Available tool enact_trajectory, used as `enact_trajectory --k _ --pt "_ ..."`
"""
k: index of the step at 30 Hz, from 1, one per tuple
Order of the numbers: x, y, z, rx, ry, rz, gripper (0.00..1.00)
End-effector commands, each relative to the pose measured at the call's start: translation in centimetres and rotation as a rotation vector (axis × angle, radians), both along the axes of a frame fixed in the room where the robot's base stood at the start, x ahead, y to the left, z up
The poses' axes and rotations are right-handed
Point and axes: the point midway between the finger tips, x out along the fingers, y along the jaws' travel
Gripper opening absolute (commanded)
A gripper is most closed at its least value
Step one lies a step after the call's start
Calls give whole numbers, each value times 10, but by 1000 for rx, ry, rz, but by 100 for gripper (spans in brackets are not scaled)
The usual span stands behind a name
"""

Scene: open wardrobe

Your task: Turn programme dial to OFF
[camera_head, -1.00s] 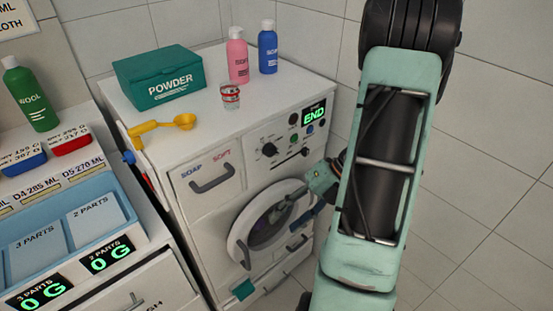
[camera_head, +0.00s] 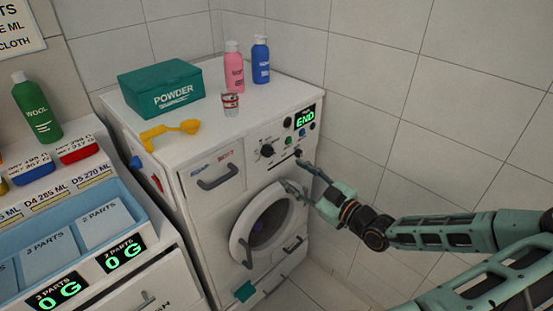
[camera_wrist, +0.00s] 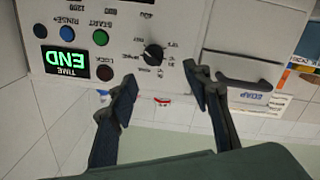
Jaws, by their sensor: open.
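The programme dial (camera_head: 267,150) is a black knob on the washing machine's white front panel, right of the drawer. In the wrist view the panel appears upside down, and the dial (camera_wrist: 153,54) lies above and between my fingertips, apart from them. Small marks ring the dial; I cannot read which one it points to. My gripper (camera_head: 296,176) is open and empty in front of the panel, below and right of the dial. Its two dark fingers also show spread apart in the wrist view (camera_wrist: 164,91). The green display (camera_head: 305,118) reads END.
Buttons sit right of the dial. The drawer handle (camera_head: 217,179) and round door (camera_head: 262,222) protrude from the front. A tiled wall is at right.

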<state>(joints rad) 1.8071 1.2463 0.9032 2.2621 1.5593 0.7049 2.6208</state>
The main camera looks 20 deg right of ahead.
Motion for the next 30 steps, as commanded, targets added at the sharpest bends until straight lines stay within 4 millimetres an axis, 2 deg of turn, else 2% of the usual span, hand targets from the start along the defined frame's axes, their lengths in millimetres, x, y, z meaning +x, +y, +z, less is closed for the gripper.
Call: enact_trajectory --k 3,8,15,21,30 --pt "2 -7 7 35 -7 -26 45" --pt "19 -1 7 40 -8 -25 45" --pt "63 12 8 37 -9 -23 45" --pt "92 19 7 34 -7 -24 45" --pt "105 22 7 34 -6 -26 45"
